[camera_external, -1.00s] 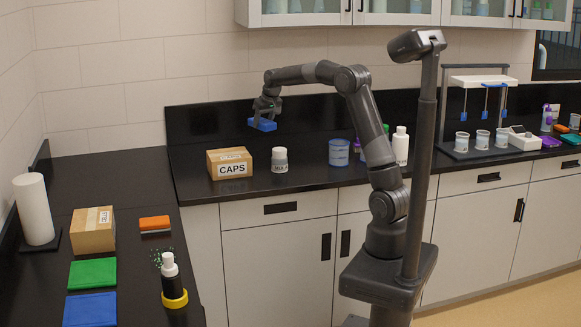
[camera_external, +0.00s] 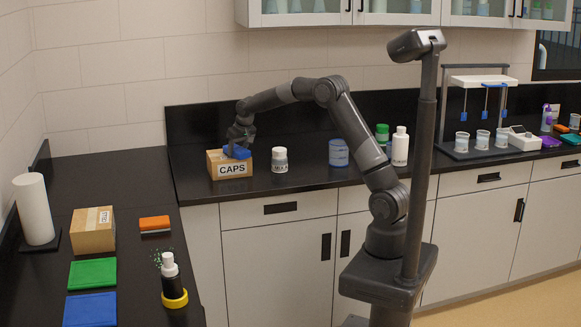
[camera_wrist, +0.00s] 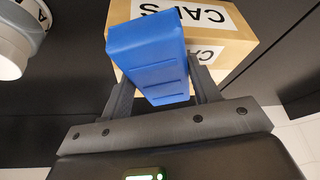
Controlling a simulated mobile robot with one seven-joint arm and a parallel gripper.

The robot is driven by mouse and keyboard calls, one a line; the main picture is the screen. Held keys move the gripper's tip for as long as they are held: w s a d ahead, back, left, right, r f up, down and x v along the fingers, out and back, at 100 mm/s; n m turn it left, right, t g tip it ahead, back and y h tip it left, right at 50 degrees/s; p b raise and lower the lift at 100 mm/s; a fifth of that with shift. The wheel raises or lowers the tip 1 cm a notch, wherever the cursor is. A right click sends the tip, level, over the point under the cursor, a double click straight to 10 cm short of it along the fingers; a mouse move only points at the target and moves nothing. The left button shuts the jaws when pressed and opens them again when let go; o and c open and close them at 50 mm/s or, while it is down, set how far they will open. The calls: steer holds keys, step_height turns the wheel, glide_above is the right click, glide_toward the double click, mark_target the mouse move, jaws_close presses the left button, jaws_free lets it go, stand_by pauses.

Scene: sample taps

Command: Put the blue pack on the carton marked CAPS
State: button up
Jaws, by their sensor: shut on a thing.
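The blue pack (camera_external: 237,152) is between the fingers of my gripper (camera_external: 239,143), which is shut on it. In the external view the pack is right at the top of the carton marked CAPS (camera_external: 233,169). The carton stands on the back counter. In the wrist view the blue pack (camera_wrist: 148,58) is held between the fingers of my gripper (camera_wrist: 160,92), with the CAPS carton (camera_wrist: 232,50) behind it. I cannot tell whether the pack touches the carton's top.
A white-capped jar (camera_external: 279,160) stands just right of the carton, and a blue tub (camera_external: 338,153) further right. The counter left of the CAPS carton is clear.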

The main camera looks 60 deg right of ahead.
steer(key=shift+f, duration=0.1)
steer(key=o, duration=1.1)
steer(key=s+a+r+n, duration=0.1)
steer(key=s+a+r, duration=0.2)
steer(key=s+r, duration=0.45)
steer(key=s+a+r, duration=0.3)
steer(key=s+r, duration=0.3)
steer(key=r, duration=0.3)
steer(key=s+a+r+n+t, duration=0.1)
steer(key=s+a, duration=0.1)
steer(key=s, duration=0.5)
steer(key=s+a, duration=0.3)
steer(key=s, duration=0.3)
steer(key=s+a+f+n+y, duration=0.1)
steer(key=s+a+f, duration=0.1)
steer(key=s, duration=0.8)
steer(key=s+a+f+n, duration=0.1)
steer(key=s+a+f, duration=0.1)
steer(key=s+f, duration=0.3)
steer(key=s, duration=0.4)
steer(key=shift+s+f+t+y, duration=0.2)
steer(key=shift+s+t+y, duration=0.1)
steer(key=shift+s+y, duration=0.1)
